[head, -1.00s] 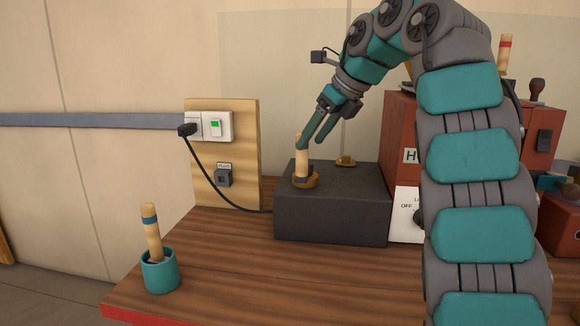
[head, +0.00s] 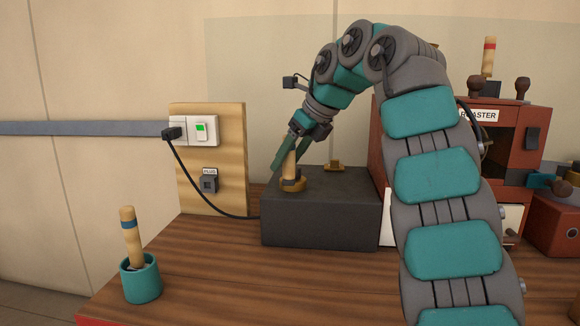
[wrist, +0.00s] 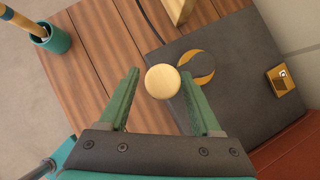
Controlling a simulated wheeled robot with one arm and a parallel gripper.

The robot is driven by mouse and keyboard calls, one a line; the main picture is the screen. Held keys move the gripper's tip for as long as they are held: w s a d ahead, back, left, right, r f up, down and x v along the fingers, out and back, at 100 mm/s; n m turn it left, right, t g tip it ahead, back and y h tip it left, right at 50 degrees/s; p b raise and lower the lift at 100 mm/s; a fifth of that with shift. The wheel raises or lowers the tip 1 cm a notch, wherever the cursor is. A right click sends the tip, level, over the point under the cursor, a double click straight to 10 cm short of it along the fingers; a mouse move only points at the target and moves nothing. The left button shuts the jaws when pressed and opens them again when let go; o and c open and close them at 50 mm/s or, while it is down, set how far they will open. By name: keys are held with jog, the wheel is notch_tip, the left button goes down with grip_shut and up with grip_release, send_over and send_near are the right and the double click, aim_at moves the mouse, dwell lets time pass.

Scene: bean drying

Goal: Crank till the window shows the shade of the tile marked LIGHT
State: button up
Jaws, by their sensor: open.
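A pale wooden handle (head: 289,165) stands upright in a brass ring (head: 292,185) on top of a dark box (head: 318,215). My gripper (head: 284,155) is open, pointing down at the handle. The red-brown roaster (head: 520,120) stands at the right, mostly behind my arm. I see no crank, shade window or LIGHT tile for certain.
A teal cup (head: 141,281) holds a blue-banded wooden stick at the table's left. A black cord (head: 200,190) runs from the wall switch (head: 200,129) toward the box. A small brass piece (head: 334,166) sits on the box. The front wooden tabletop is clear.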

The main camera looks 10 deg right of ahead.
jog(key=shift+r, duration=0.15)
jog(key=shift+p+v, duration=1.95)
jog(key=shift+v, duration=1.55)
jog(key=a+m+h, duration=0.1)
jog(key=m, duration=0.2)
jog(key=s+a+m+t+h, duration=0.1)
jog(key=m+h, duration=0.1)
jog(key=m, duration=0.1)
jog(key=s+a+r+m+h, duration=0.1)
jog(key=m, duration=0.2)
jog(key=shift+t+h, duration=0.3)
jog(key=shift+h, duration=0.1)
jog(key=shift+b+x, duration=1.7)
jog(key=shift+x, duration=2.65)
